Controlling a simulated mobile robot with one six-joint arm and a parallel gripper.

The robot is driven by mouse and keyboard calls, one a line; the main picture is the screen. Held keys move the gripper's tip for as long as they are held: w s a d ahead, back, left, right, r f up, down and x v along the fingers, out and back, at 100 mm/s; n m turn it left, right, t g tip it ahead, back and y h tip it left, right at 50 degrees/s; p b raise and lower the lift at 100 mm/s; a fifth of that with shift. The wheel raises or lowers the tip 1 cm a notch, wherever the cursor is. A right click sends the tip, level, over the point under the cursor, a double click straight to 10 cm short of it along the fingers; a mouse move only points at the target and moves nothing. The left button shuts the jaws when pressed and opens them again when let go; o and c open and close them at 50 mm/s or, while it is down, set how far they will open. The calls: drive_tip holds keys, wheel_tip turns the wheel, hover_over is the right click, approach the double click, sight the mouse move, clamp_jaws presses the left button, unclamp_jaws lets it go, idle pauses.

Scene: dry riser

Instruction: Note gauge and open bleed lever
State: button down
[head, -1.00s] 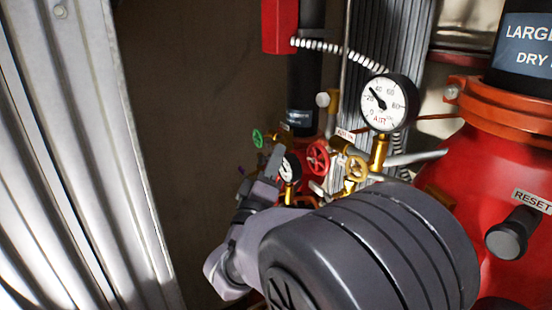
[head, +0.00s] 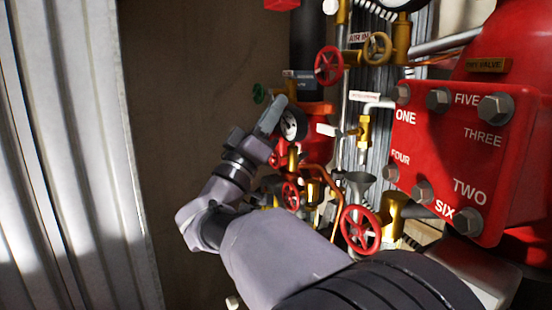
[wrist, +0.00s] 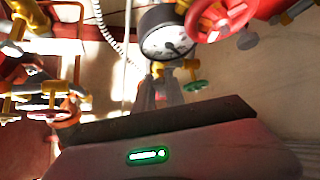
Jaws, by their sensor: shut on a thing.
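A small round gauge (head: 293,124) with a white dial and dark rim sits right beside my gripper (head: 274,114). In the wrist view the gauge (wrist: 167,40) shows partly behind a red handwheel; its scale is too small to read. My gripper (wrist: 158,84) has its fingers close together at a brass fitting (wrist: 178,68) under the gauge. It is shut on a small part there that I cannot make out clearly. A pale lever (head: 330,130) projects from a brass valve (head: 363,133) to the right; I cannot tell whether it is the bleed lever.
Red handwheels (head: 329,65) and (head: 360,229) and a funnel (head: 358,183) crowd the pipework. A red cover with numbered bolts (head: 445,150) stands at right. A larger gauge (head: 402,4) is cut off at the top. A corrugated metal panel (head: 75,150) borders the left.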

drive_tip(key=m+h+b, duration=0.1)
drive_tip(key=m+g+h+b, duration=0.1)
drive_tip(key=m, duration=0.1)
drive_tip(key=f+m+g+h+b, duration=0.1)
drive_tip(key=m+h+b, duration=0.1)
drive_tip(key=shift+w+a, duration=0.2)
drive_tip(key=shift+w, duration=0.2)
drive_tip(key=shift+w+a+r+m+g+h+b, duration=0.1)
drive_tip(key=shift+m+g+h+b, duration=0.1)
drive_tip(key=shift+m+g+h, duration=0.75)
drive_tip(key=shift+w+a+r+m+g+h+b, duration=0.15)
drive_tip(key=shift+m+g+h, duration=0.4)
drive_tip(key=shift+m, duration=0.7)
drive_tip(key=shift+w+r+m+g+h+b, duration=0.1)
drive_tip(key=shift+m+g+h+b, duration=0.15)
drive_tip(key=shift+m+g+h, duration=0.7)
drive_tip(key=shift+m, duration=0.55)
drive_tip(key=c, duration=1.4)
unclamp_jaws()
drive_tip(key=shift+d, duration=0.1)
drive_tip(key=shift+n, duration=0.3)
